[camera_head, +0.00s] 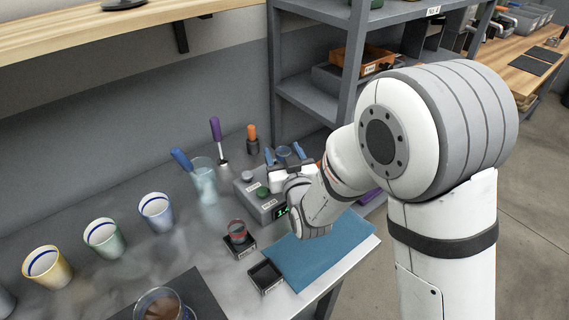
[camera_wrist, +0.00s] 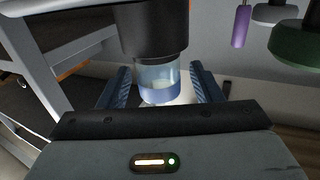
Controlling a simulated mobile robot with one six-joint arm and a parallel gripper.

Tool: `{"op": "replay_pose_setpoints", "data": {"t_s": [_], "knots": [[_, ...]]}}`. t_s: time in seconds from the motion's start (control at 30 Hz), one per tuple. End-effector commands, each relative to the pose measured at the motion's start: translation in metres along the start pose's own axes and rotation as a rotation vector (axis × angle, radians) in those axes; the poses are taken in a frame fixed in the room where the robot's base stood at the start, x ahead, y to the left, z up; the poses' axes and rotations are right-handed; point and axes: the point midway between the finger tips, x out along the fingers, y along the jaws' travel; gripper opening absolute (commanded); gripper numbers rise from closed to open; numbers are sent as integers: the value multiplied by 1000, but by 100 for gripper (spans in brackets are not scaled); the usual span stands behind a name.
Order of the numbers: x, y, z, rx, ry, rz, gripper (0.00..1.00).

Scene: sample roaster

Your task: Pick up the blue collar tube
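The blue collar tube (camera_wrist: 160,82) is a clear cylinder with a blue tint, seated in a dark round holder (camera_wrist: 153,32) in the wrist view. My gripper (camera_wrist: 163,90) is open, with one blue finger on each side of the tube. Gaps show between the tube and both fingers. In the head view my gripper (camera_head: 283,155) is at the back of the bench, beside the grey control box, with the blue rim of the tube (camera_head: 284,150) just visible between its fingers. The rest of the tube and its holder are hidden there by my gripper.
The grey box (camera_head: 262,198) with knobs and a display is close in front. A clear beaker (camera_head: 204,183), a purple-handled brush (camera_head: 216,130) and several cups stand further left. A shelf rack (camera_head: 353,60) rises behind.

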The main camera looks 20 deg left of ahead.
Motion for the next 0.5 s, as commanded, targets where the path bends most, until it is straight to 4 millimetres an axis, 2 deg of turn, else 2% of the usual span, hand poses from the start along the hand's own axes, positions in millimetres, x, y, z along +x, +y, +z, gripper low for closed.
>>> {"op": "replay_pose_setpoints", "data": {"t_s": [0.07, 0.5], "knots": [[0, 0, 0, 0, 0, 0, 53], [0, 1, 0, 0, 0, 1, 17]]}}
